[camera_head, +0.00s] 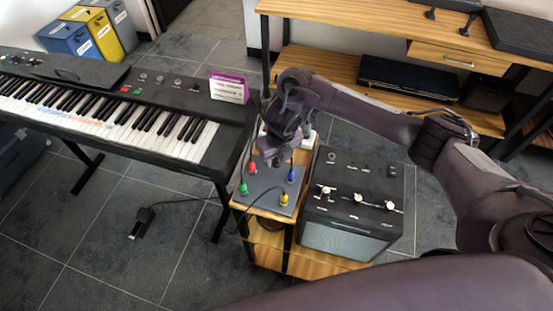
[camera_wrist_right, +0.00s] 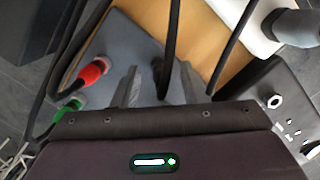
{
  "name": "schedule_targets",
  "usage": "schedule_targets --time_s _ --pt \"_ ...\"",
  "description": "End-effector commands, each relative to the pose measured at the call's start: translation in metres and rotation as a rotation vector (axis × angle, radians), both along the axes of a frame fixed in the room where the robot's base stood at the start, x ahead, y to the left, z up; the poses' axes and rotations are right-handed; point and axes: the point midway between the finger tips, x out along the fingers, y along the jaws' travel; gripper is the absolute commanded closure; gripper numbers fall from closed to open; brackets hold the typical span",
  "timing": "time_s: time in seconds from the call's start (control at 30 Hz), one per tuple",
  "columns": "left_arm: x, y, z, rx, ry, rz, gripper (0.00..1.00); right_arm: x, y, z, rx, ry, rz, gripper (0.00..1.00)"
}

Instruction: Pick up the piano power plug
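My right gripper (camera_head: 272,152) points down over a grey board (camera_head: 258,188) with coloured plugs. In the right wrist view its two fingers (camera_wrist_right: 160,88) are apart, with a dark cable (camera_wrist_right: 168,45) passing between them; I see no grip on it. The red plug (camera_head: 252,168), green plug (camera_head: 244,188), blue plug (camera_head: 292,176) and yellow plug (camera_head: 284,199) stand in the board. A grey plug (camera_wrist_right: 297,27) sits at a white block (camera_wrist_right: 240,20) at the wrist view's upper right. I cannot tell which plug is the piano's power plug. My left gripper is not in view.
The piano keyboard (camera_head: 105,108) stands at left with a purple-and-white sign (camera_head: 229,88) on its end. A black amplifier (camera_head: 357,192) stands right of the board. A pedal (camera_head: 143,221) lies on the floor. A wooden shelf unit (camera_head: 340,68) is behind.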

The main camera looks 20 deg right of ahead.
Motion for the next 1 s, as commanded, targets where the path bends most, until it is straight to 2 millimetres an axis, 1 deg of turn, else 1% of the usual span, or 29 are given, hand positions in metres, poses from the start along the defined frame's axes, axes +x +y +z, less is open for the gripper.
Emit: schedule_targets --time_s 0.03,0.3,0.63,0.77,0.87,0.93,1.0 --pt "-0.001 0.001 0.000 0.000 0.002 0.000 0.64 0.000 0.000 0.000 0.000 0.000 0.000 0.64" --pt "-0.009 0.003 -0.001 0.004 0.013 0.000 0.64 0.000 0.000 0.000 0.000 0.000 0.000 1.00" --pt "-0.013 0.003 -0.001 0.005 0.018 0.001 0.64 0.000 0.000 0.002 0.000 -0.001 -0.001 1.00" --pt "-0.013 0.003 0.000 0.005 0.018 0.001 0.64 0.001 0.000 0.010 0.001 -0.003 0.000 1.00" --pt "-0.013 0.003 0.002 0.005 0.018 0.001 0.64 0.001 0.000 0.021 0.002 -0.004 0.000 1.00" --pt "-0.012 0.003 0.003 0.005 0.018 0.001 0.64 0.002 0.000 0.034 0.000 -0.005 0.002 1.00" --pt "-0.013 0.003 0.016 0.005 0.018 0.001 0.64 0.003 0.000 0.056 -0.002 -0.010 0.004 1.00"
